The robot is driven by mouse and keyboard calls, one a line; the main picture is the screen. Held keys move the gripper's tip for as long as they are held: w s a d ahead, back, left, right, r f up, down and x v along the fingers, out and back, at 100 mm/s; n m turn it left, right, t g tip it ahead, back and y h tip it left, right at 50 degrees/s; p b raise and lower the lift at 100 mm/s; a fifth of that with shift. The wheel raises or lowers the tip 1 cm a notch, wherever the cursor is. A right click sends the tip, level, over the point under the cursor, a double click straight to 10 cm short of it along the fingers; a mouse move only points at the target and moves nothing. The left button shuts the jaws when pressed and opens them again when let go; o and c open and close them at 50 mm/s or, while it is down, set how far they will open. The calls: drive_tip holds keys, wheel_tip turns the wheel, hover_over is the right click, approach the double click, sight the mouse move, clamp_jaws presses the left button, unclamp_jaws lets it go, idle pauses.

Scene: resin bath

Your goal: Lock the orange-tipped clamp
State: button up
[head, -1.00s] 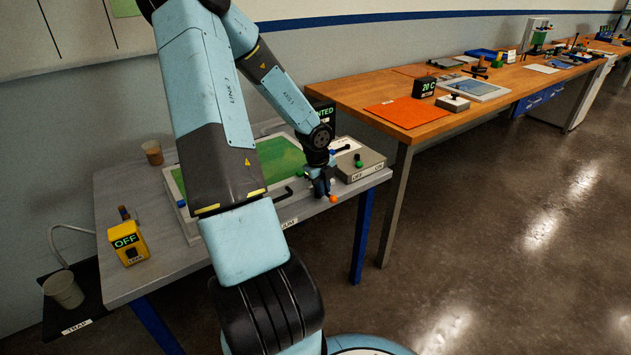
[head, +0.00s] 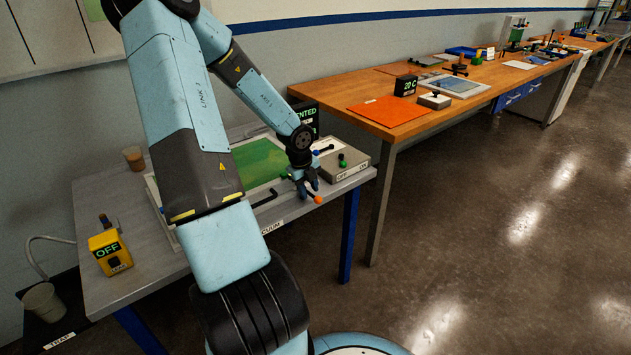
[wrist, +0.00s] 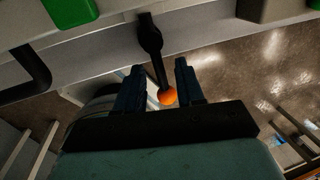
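The orange-tipped clamp (wrist: 152,45) is a black lever with an orange ball at its end. In the wrist view it hangs from the bench edge, and its orange ball lies between the two fingers of my gripper (wrist: 161,90). The fingers are apart, with gaps showing on both sides of the lever. In the head view the orange tip (head: 318,199) sticks out at the front edge of the grey bench, just right of my gripper (head: 305,192). The clamp's base is mostly hidden there.
The grey bench (head: 120,290) holds a green panel (head: 258,163), a grey switch box (head: 345,162) with a green knob, and a yellow box (head: 108,252) reading OFF. A black bent handle (wrist: 30,70) is left of the clamp. A wooden table (head: 420,125) stands behind right.

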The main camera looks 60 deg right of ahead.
drive_tip(key=shift+w+a+r, duration=0.15)
drive_tip(key=shift+r, duration=0.3)
drive_tip(key=s+v, duration=0.1)
drive_tip(key=v, duration=1.1)
drive_tip(key=shift+w+r, duration=0.4)
drive_tip(key=shift+w, duration=0.05)
